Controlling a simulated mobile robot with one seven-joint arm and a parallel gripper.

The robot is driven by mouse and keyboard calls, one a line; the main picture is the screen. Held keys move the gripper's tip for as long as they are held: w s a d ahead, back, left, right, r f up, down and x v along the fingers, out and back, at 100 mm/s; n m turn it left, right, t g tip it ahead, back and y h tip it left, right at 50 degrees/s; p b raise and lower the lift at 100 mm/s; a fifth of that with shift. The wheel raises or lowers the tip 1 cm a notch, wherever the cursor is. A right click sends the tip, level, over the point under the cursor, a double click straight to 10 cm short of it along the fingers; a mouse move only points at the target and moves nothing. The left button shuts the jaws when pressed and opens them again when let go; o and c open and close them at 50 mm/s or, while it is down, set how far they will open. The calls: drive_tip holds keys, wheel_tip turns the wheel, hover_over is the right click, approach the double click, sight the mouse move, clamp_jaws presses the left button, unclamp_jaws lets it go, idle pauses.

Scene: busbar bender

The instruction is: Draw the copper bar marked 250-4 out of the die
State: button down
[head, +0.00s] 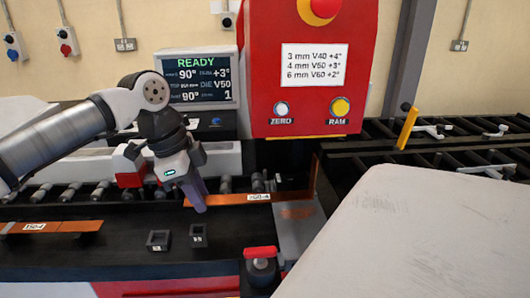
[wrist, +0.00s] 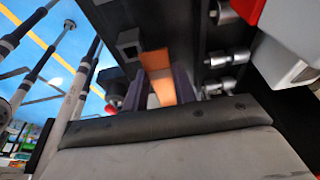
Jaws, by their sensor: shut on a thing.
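The copper bar with a white label (head: 225,199) lies level at the press, its label seeming to read 250-4. Its right end meets an upright copper part (head: 316,178) beside the grey die block (head: 297,222); it looks bent there. My gripper (head: 198,205) is at the bar's left end, fingers pointing down. In the wrist view, my gripper (wrist: 160,92) has its two purple-grey fingers on either side of the orange bar (wrist: 159,75), shut on it. The exact contact is partly hidden by the fingers in the head view.
Another labelled copper bar (head: 70,226) lies at the left. Two small dark square blocks (head: 158,240) (head: 198,236) and a red-handled clamp (head: 261,254) stand in front. The red press head (head: 308,75) hangs above the die. The display (head: 200,78) reads READY. Rollers run behind.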

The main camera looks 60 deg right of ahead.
drive_tip(key=shift+s+a+b, duration=0.65)
drive_tip(key=shift+s+a, duration=1.2)
drive_tip(key=shift+a, duration=0.25)
